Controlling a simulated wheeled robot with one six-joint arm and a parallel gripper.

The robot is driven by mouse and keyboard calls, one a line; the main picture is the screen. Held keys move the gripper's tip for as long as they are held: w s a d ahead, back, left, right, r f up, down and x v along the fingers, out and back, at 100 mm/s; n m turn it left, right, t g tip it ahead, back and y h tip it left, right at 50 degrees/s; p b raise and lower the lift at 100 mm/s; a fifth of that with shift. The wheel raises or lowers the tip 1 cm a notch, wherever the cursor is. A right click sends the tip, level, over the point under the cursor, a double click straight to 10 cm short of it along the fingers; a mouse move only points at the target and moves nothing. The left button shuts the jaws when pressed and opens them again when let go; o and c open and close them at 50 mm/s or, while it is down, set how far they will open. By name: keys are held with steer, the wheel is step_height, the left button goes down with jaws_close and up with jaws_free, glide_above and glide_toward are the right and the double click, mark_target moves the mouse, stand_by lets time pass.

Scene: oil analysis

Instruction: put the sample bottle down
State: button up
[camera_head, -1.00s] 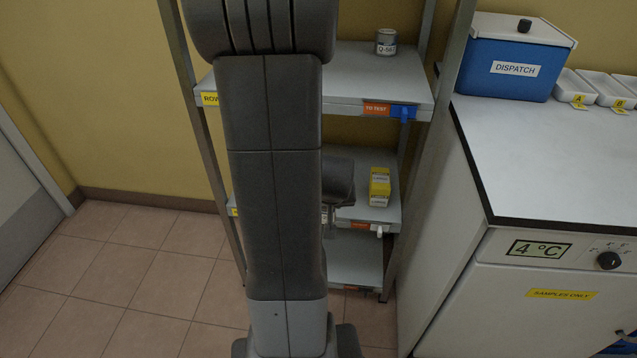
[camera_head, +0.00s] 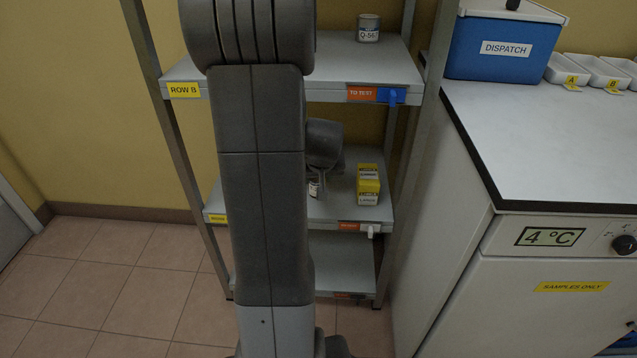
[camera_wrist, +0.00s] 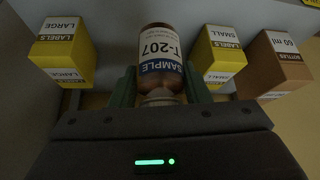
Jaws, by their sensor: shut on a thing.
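The sample bottle (camera_wrist: 160,75) is brown with a white cap and a label reading SAMPLE T-207. In the wrist view it sits between the green fingers of my gripper (camera_wrist: 160,88), which is shut on it near the cap end. In the head view my gripper (camera_head: 316,178) is at the middle shelf (camera_head: 338,209), left of the yellow boxes. My own arm hides much of that shelf, and only a small part of the bottle shows. I cannot tell whether the bottle touches the shelf.
A LARGE LABELS box (camera_wrist: 62,50), a SMALL LABELS box (camera_wrist: 220,55) and a brown 60 ml BOTTLES box (camera_wrist: 275,62) stand around the bottle. The upper shelf (camera_head: 300,93) holds a tin (camera_head: 368,30). A counter (camera_head: 545,140) with a blue DISPATCH box (camera_head: 503,48) is at right.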

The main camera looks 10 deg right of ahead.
steer(key=w+d, duration=0.2)
steer(key=w, duration=0.4)
step_height(320, 180, down, 7)
steer(key=b, duration=0.4)
steer(key=shift+a, duration=0.1)
steer(key=shift+w+f, duration=0.1)
steer(key=shift+w, duration=0.05)
steer(key=o, duration=1.1)
